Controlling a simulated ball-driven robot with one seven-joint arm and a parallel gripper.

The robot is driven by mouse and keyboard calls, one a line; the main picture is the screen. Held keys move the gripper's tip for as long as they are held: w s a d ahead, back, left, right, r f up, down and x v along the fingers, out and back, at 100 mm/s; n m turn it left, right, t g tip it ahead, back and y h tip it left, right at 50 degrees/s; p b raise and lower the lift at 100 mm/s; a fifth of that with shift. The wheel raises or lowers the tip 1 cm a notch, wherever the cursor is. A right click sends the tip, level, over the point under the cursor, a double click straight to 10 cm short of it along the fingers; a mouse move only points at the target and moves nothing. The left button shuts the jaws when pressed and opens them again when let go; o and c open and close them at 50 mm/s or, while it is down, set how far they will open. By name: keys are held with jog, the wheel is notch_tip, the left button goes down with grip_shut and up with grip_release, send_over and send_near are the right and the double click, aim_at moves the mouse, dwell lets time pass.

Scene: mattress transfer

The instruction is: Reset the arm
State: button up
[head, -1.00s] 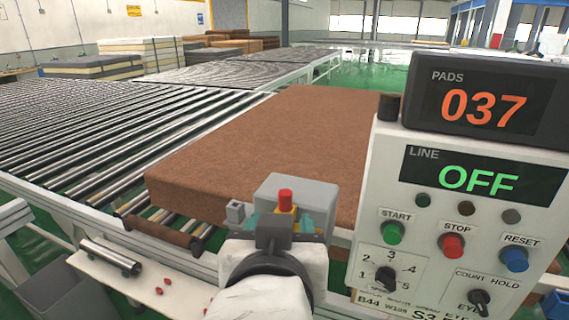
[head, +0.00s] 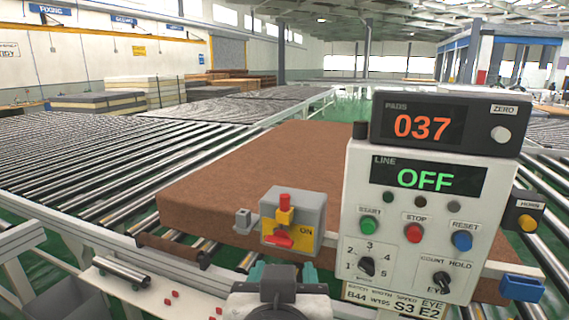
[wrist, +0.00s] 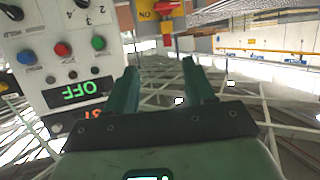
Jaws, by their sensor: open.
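My gripper (head: 283,270) is at the bottom middle of the head view, below the grey switch box and left of the control panel. In the wrist view its two green fingers (wrist: 161,92) stand apart with nothing between them. The control panel (head: 400,282) shows LINE OFF in green, with green START, red STOP and blue RESET buttons; it also shows upside down in the wrist view (wrist: 40,22). The pad counter (head: 425,125) on top reads 037. The grey switch box (head: 314,212) has a red handle and a yellow plate reading ON.
A brown mattress pad (head: 250,170) lies on the roller conveyor (head: 80,150) behind the switch box. A white shelf (head: 150,300) with a metal roller and small red pieces is at lower left. A yellow button box (head: 527,215) is right of the panel.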

jog(key=s+d+f+n+g+h, duration=0.1)
jog(key=s+d+f+g, duration=0.15)
jog(key=d+f, duration=0.85)
jog(key=s+d+f+g+h, duration=0.1)
jog(key=d+f+g, duration=0.3)
jog(key=d+f, duration=0.75)
jog(key=s+d+f+g+y, duration=0.1)
jog(key=s+d+f+g, duration=0.1)
jog(key=s+f, duration=0.7)
jog(key=s+d+f+m+g+y, duration=0.1)
jog(key=s+d+f+g, duration=0.1)
jog(key=s+f+g, duration=0.3)
jog(key=s+f, duration=0.4)
jog(key=s, duration=0.3)
jog(key=shift+d+f+y, duration=0.15)
jog(key=shift+d+y, duration=0.15)
jog(key=shift+d, duration=0.1)
